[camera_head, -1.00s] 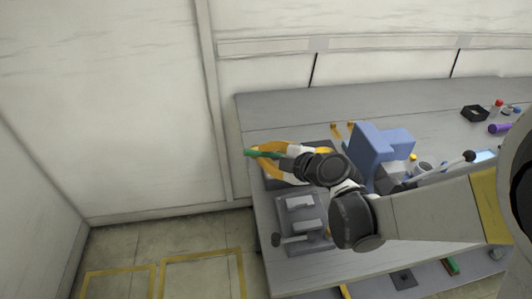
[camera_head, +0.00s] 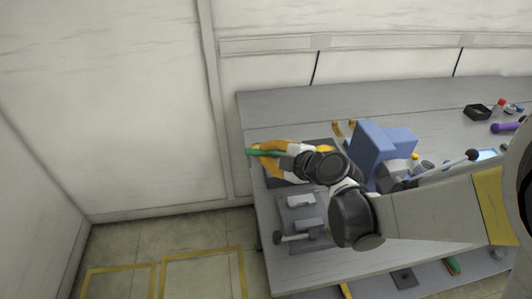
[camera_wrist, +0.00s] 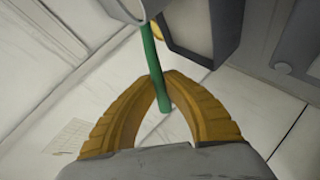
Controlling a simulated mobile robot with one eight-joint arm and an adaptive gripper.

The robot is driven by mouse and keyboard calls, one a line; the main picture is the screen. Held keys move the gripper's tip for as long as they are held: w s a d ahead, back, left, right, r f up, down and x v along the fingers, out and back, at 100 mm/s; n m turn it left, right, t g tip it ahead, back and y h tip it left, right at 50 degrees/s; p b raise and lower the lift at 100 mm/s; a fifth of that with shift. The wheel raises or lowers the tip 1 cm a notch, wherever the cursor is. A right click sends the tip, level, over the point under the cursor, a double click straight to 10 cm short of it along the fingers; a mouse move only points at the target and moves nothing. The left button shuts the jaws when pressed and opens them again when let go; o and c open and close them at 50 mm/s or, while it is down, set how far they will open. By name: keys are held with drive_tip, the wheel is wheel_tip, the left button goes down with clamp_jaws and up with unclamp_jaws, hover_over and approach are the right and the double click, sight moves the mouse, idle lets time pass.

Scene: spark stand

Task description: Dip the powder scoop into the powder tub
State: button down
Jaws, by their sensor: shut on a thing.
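My gripper (camera_head: 258,151) has yellow-orange fingers and is shut on a green rod-like handle (camera_wrist: 153,55), which I take to be the powder scoop's. The fingertips (camera_wrist: 168,82) close around it in the wrist view. In the head view the handle (camera_head: 280,154) runs sideways between the fingers at the table's left end. In the wrist view its far end reaches a grey piece (camera_wrist: 130,8) cut off by the top edge; I cannot tell whether that is the scoop's bowl. I cannot make out the powder tub for certain.
A blue block-shaped device (camera_head: 372,150) stands right of my gripper on the grey table (camera_head: 290,106). A grey fixture with a lever (camera_head: 299,222) lies in front. A black tray (camera_head: 477,112) and a purple item (camera_head: 505,127) are at the far right. The back left tabletop is clear.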

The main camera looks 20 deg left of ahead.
sight(266, 152)
drive_tip(key=shift+r+p, duration=2.25)
drive_tip(key=shift+r, duration=0.8)
